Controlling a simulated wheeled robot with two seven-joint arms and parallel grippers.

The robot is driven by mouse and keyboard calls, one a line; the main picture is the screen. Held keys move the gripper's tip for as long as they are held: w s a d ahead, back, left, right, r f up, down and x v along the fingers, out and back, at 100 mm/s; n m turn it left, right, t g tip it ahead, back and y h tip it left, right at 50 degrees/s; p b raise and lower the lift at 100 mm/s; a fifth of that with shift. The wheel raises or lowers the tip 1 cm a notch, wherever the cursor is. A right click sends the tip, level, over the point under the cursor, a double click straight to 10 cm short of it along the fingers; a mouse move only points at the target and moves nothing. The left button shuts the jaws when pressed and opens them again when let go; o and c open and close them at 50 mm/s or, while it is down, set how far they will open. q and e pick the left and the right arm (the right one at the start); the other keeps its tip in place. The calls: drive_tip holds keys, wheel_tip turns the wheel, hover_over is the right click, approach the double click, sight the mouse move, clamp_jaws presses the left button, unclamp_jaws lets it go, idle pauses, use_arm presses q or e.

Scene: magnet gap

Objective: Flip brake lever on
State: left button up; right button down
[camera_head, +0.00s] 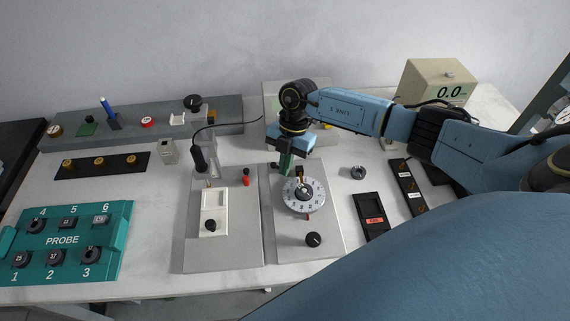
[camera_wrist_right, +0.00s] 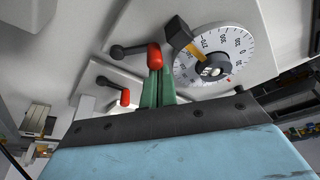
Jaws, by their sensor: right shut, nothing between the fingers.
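A black lever with a red knob (camera_wrist_right: 155,57) sits beside the graduated dial (camera_wrist_right: 214,54) in the right wrist view; it looks like the brake lever. In the head view my gripper hides it. My right gripper (camera_wrist_right: 158,88) is shut and empty, its green fingers pressed together. The fingertips are right at the red knob; I cannot tell whether they touch it. In the head view my right gripper (camera_head: 286,168) points down at the upper left of the dial (camera_head: 303,194). My left gripper is out of view.
A second red-knobbed lever (camera_head: 246,180) stands on the neighbouring grey panel (camera_head: 200,257); it also shows in the right wrist view (camera_wrist_right: 125,97). A black knob (camera_head: 313,239) is below the dial. A teal probe case (camera_head: 62,240) lies at left, and a meter (camera_head: 437,82) stands behind.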

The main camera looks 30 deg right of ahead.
drive_tip(key=p+v, duration=0.7)
drive_tip(key=v, duration=0.3)
drive_tip(key=shift+p, duration=0.3)
drive_tip(key=shift+w+a, duration=0.1)
drive_tip(key=shift+w, duration=0.05)
